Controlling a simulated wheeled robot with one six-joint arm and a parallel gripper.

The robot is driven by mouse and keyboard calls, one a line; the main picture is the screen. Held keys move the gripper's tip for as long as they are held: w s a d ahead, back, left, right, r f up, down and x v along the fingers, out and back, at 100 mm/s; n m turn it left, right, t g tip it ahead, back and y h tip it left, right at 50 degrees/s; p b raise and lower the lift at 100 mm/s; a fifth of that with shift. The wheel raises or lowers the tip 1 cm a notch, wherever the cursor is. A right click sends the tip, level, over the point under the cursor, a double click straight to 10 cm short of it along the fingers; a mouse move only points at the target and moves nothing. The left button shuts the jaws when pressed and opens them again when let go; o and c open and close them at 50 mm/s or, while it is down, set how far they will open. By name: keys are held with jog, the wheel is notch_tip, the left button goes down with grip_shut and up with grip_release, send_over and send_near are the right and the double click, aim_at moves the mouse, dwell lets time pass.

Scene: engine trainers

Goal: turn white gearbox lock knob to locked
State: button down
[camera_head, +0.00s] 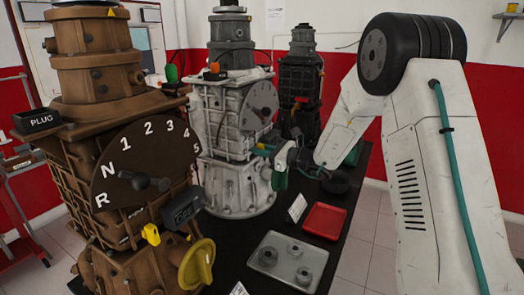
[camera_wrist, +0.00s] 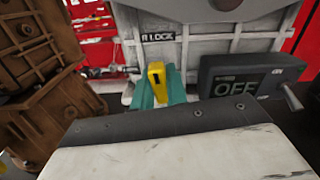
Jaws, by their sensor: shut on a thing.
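The white gearbox (camera_head: 228,185) stands in the middle of the bench in the head view. Its pale front panel (camera_wrist: 215,50) fills the back of the wrist view. A yellow lock knob (camera_wrist: 157,76) sits below the "R LOCK" label (camera_wrist: 158,36). The knob's ridge runs nearly up and down in the wrist view. My gripper (camera_wrist: 160,88) has a teal finger on each side of the knob and is shut on it. In the head view my gripper (camera_head: 279,165) is at the gearbox's right side, and the knob is mostly hidden there.
A dark box reading "OFF" with a lever (camera_wrist: 240,82) is close right of my gripper. The brown gearbox (camera_head: 85,140) stands at left, a black one (camera_head: 300,80) behind. A red tray (camera_head: 325,222) and a grey tray (camera_head: 262,275) lie on the bench.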

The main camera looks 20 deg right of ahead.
jog(key=shift+m, duration=0.9)
jog(key=c, duration=1.4)
grip_release()
jog(key=v, duration=0.7)
jog(key=shift+s+d, duration=0.3)
jog(key=shift+d, duration=0.05)
